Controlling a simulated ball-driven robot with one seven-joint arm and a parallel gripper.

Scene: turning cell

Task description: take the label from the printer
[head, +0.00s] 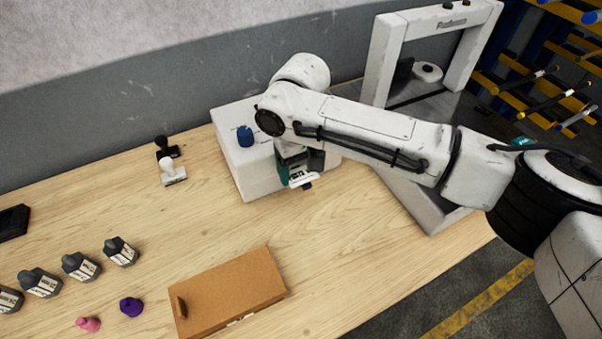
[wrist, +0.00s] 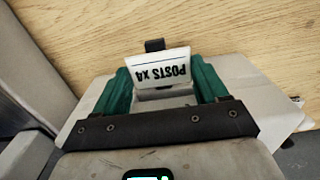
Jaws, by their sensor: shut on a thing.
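A white label (wrist: 160,68) printed "POSTS x4", upside down in the wrist view, stands between the two green fingers of my gripper (wrist: 163,82). The fingers are shut on it. In the head view the label (head: 303,181) shows as a small white piece below my gripper (head: 295,170), at the front right of a white box (head: 260,180), apparently the printer. The box also shows beneath the gripper in the wrist view (wrist: 240,75). A small black tab (wrist: 154,45) sticks out past the label. I cannot tell whether the label still touches the printer.
A blue knob-like piece (head: 245,136) is on the white box. A white frame machine (head: 385,60) stands at the right. A brown lidded box (head: 235,290), several grey labelled pieces (head: 80,266), a pink piece (head: 88,324) and a purple piece (head: 131,307) are at the front left. The wood between is clear.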

